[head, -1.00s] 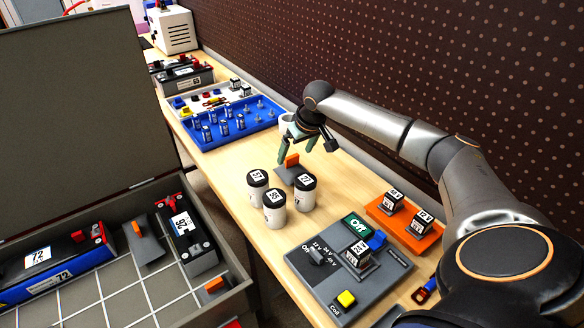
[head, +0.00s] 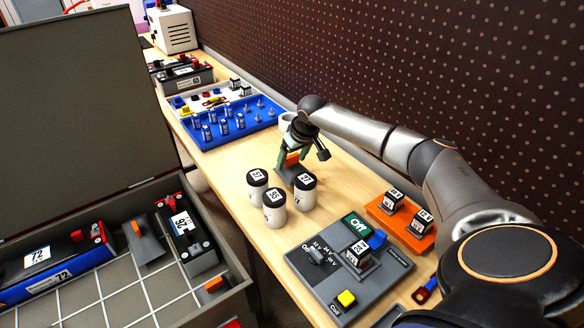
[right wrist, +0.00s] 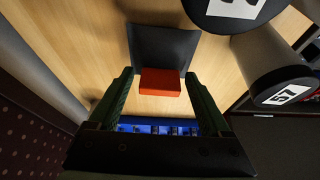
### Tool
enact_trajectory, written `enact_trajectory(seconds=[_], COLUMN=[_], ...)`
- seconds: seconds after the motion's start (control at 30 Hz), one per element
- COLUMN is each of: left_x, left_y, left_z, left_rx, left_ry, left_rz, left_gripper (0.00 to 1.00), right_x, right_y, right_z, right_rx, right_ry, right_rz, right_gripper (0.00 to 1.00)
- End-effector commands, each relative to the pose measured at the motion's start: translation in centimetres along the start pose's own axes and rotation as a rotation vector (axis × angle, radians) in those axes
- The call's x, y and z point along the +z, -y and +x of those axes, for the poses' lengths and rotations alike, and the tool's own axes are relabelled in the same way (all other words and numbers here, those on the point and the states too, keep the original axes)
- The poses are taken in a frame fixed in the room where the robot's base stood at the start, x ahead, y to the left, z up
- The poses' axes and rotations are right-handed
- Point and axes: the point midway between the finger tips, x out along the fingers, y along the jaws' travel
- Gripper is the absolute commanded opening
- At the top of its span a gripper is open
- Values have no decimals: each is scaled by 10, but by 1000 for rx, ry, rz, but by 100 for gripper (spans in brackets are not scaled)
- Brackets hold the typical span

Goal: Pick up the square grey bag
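The square grey bag (head: 291,176) lies on the wooden bench behind the white canisters, with an orange tab (head: 292,159) standing up on it. In the right wrist view the bag (right wrist: 162,46) is a dark flat square, and its tab (right wrist: 160,82) shows between the fingers. My right gripper (head: 304,158) is over the bag, fingers pointing down. In the wrist view the right gripper (right wrist: 158,77) is open, one finger on each side of the tab with visible gaps. The arm and fingers partly hide the bag in the head view. My left gripper is not in view.
Three white canisters with black lids (head: 274,206) stand just in front of the bag. A blue tray (head: 234,134) lies behind it. A grey switch panel (head: 325,285) and an orange holder (head: 411,238) are nearer. An open grey case (head: 105,205) at left holds batteries and similar orange-tabbed pieces.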

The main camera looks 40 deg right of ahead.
Motion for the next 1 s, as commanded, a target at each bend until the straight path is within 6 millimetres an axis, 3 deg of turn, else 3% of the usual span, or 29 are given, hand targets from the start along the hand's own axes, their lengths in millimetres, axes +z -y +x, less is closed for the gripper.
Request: enact_trajectory(seconds=[0.07,0.53,0.8,1.0], left_x=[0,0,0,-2], left_y=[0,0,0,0], left_z=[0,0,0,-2], left_rx=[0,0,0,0], left_ry=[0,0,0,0], left_rz=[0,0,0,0], left_gripper=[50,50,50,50], right_x=[0,-1,-3,-17], right_y=[0,0,0,0], right_z=[0,-1,-5,-36], right_rx=[0,0,-1,-1], right_ry=[0,-2,-4,-8], right_rz=[0,1,1,1], right_gripper=[61,9,9,9])
